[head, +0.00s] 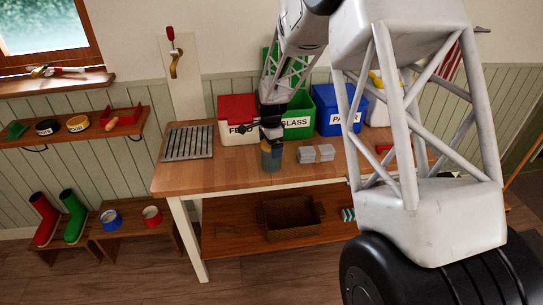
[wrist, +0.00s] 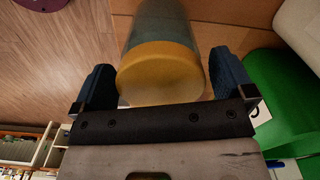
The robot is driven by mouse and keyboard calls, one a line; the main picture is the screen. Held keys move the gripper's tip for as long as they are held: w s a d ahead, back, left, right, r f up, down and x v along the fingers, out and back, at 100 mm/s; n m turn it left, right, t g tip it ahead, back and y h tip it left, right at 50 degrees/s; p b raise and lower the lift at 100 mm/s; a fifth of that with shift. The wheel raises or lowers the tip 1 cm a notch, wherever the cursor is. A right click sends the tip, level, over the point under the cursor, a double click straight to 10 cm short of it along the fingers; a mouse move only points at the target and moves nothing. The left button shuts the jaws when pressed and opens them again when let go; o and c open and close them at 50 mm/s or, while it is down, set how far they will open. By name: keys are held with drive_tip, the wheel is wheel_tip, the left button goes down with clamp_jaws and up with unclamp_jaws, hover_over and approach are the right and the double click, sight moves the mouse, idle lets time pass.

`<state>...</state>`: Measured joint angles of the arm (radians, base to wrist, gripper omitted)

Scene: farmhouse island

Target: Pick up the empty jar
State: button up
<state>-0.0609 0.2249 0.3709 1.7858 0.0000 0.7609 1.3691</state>
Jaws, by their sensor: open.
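The jar (head: 271,158) stands near the front edge of the wooden worktop in the head view, with a grey-blue, see-through body. In the wrist view the jar (wrist: 163,28) shows a yellow lid end facing me. I cannot tell what is inside it. My gripper (head: 271,136) is above the jar, pointing down. In the wrist view my gripper (wrist: 160,80) is open, with one dark blue finger on each side of the lid. A narrow gap shows beside the fingers. My gripper hides the jar's top in the head view.
Behind stand a red-lidded white bin (head: 238,107), a green bin (head: 299,124) marked GLASS and a blue bin (head: 329,112). A grey stack (head: 316,153) lies right of the jar. A slatted rack (head: 187,142) lies left, with bare worktop (head: 215,178) in front.

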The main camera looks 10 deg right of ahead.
drive_tip(key=shift+f, duration=1.45)
drive_tip(key=c, duration=1)
drive_tip(key=shift+r, duration=0.2)
drive_tip(key=shift+r, duration=0.55)
drive_tip(key=shift+s+r, duration=0.2)
drive_tip(key=shift+r, duration=0.35)
drive_tip(key=shift+s+r, duration=0.2)
drive_tip(key=shift+r, duration=0.35)
drive_tip(key=s, duration=0.5)
drive_tip(key=s+r, duration=0.1)
drive_tip(key=s, duration=0.4)
drive_tip(key=s+d, duration=0.1)
drive_tip(key=s, duration=0.4)
drive_tip(key=shift+r, duration=0.15)
